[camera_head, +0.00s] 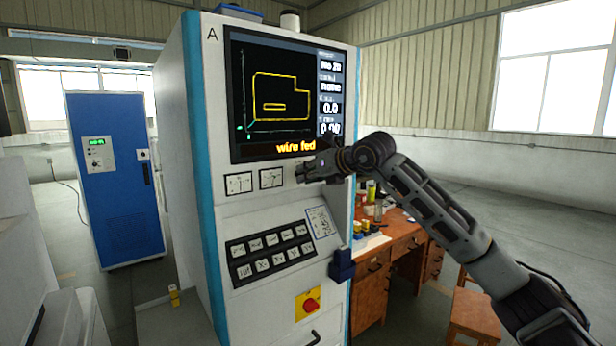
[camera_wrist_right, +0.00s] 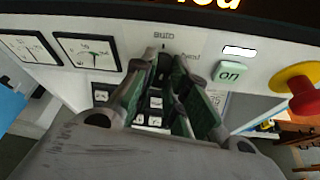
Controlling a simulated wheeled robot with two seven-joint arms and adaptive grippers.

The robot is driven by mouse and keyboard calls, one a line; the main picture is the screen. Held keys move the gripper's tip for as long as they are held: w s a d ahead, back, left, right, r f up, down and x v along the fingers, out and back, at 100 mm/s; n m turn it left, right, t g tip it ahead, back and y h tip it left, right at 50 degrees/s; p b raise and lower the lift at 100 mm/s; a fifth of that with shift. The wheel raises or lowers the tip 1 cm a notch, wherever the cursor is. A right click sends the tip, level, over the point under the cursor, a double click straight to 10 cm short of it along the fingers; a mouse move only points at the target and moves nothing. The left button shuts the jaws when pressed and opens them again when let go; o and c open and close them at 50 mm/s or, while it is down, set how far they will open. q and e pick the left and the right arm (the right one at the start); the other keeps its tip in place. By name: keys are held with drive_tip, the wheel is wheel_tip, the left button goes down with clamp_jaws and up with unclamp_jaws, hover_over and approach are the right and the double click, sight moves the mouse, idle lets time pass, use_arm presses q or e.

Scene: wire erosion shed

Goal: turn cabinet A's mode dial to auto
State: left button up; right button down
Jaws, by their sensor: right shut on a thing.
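Cabinet A (camera_head: 205,110) is white with teal edges and stands in the middle of the head view, marked "A" at its top. In the right wrist view its mode dial (camera_wrist_right: 164,63) is a small dark knob below the printed word "auto"; a second label to the right, ending in "nd", is partly covered. My right gripper (camera_head: 306,172) is at the panel just under the screen. In the wrist view its fingers (camera_wrist_right: 166,82) are shut on the dial from both sides and hide much of it, so the pointer's direction is hard to tell. My left gripper is in neither view.
The screen (camera_head: 275,95) reads "wire fed". Two gauges (camera_wrist_right: 88,52) lie left of the dial. A green "on" button (camera_wrist_right: 230,72) and a red knob on yellow (camera_wrist_right: 303,90) lie to its right. A keypad (camera_head: 270,252) is below. A wooden desk (camera_head: 400,243) stands behind, right.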

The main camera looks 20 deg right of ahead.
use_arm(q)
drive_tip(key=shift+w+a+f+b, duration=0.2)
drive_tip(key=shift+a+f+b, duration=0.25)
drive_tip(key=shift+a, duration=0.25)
use_arm(e)
drive_tip(key=shift+a+f+n+h, duration=0.1)
drive_tip(key=shift+a+n+h, duration=0.05)
drive_tip(key=shift+n+h, duration=0.55)
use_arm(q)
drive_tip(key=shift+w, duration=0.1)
use_arm(e)
drive_tip(key=c, duration=1.4)
unclamp_jaws()
